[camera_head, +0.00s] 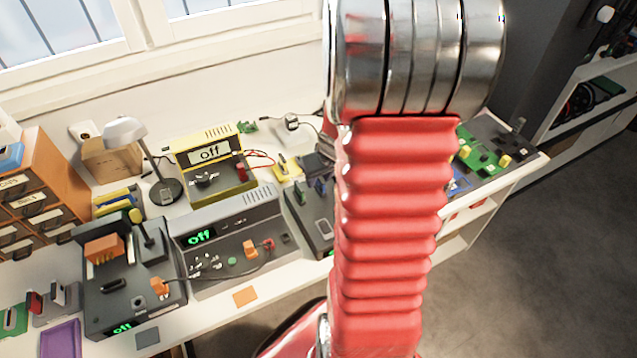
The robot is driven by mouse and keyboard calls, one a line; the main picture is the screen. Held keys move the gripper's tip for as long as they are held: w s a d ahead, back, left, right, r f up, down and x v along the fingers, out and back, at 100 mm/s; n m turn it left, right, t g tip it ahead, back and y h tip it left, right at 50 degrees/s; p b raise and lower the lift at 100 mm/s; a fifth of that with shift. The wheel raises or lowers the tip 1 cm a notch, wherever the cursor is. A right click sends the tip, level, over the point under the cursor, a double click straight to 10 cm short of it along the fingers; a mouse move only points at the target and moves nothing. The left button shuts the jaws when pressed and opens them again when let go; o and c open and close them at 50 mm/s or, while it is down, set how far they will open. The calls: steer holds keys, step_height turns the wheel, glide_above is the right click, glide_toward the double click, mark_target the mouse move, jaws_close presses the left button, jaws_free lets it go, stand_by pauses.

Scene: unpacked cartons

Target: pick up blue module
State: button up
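A small flat blue piece (459,184) lies at the right end of the bench, just right of my red arm and beside a green circuit board (478,150). My arm hides part of the area around it. It may be the blue module, but it is too small to tell. Another blue object (11,158) sits on top of the orange drawer cabinet at the far left. My red sleeved arm with its metal joint crosses the middle of the view. My gripper is not in view.
The white bench holds a yellow meter (213,163), a grey power supply (230,236), a black soldering station (128,290), a desk lamp (125,132) and an orange drawer cabinet (37,190). Cables run between devices. Open floor (540,265) lies to the right.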

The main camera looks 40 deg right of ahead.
steer(key=shift+c, duration=0.5)
jaws_close()
